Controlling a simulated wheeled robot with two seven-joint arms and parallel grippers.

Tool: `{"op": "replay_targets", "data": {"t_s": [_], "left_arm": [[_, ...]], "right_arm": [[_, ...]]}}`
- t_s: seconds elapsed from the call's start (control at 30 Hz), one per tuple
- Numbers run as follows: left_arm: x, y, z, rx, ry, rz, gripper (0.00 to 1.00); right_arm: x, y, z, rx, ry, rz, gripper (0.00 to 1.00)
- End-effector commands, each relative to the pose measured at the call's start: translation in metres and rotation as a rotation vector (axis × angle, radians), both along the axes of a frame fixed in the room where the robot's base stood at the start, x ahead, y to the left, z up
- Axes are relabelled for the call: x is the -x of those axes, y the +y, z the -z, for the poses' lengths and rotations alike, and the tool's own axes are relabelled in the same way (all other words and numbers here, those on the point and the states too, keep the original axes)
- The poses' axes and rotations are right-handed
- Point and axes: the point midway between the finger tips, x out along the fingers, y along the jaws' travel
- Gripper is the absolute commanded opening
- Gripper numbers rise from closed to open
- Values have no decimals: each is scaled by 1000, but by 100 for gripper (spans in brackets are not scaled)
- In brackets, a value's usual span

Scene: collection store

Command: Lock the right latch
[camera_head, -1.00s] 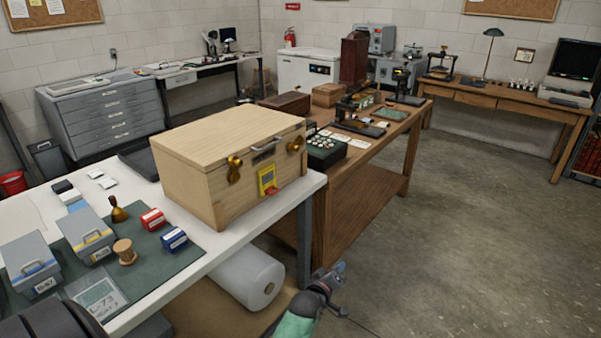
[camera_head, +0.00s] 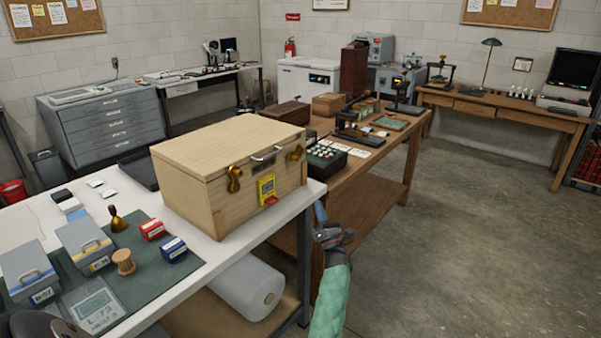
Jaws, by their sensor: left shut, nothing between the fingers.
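A pale wooden box (camera_head: 195,195) with its lid down stands on the white table (camera_head: 240,232). Its front carries two brass latches, a handle between them and a yellow tag (camera_head: 266,187) with a red part. The right latch (camera_head: 296,153) sits near the right front corner and looks tilted to the side; I cannot tell if it is locked. The left latch (camera_head: 234,179) looks upright.
A green mat with grey boxes (camera_head: 87,245), small red and blue boxes (camera_head: 173,249) and a spool lies left of the wooden box. A white roll (camera_head: 245,288) is under the table. A wooden workbench (camera_head: 375,160) stands behind. Floor at right is clear.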

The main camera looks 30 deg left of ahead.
Motion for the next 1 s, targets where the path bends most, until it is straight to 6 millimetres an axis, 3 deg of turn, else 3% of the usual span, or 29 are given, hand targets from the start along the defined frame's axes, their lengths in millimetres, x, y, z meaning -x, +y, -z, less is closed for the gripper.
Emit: {"op": "replay_targets", "data": {"t_s": [0.33, 0.77, 1.0], "left_arm": [[0, 8, -5, 135, -303, -79, 0], [1, 9, -5, 143, -330, -87, 0], [-1, 22, -18, 143, -330, -88, 0]], "right_arm": [[4, 7, 2, -11, 15, -4, 36], [4, 7, 2, -12, 16, -4, 36], [6, 1, -6, 3, 36, 3, 36]]}}
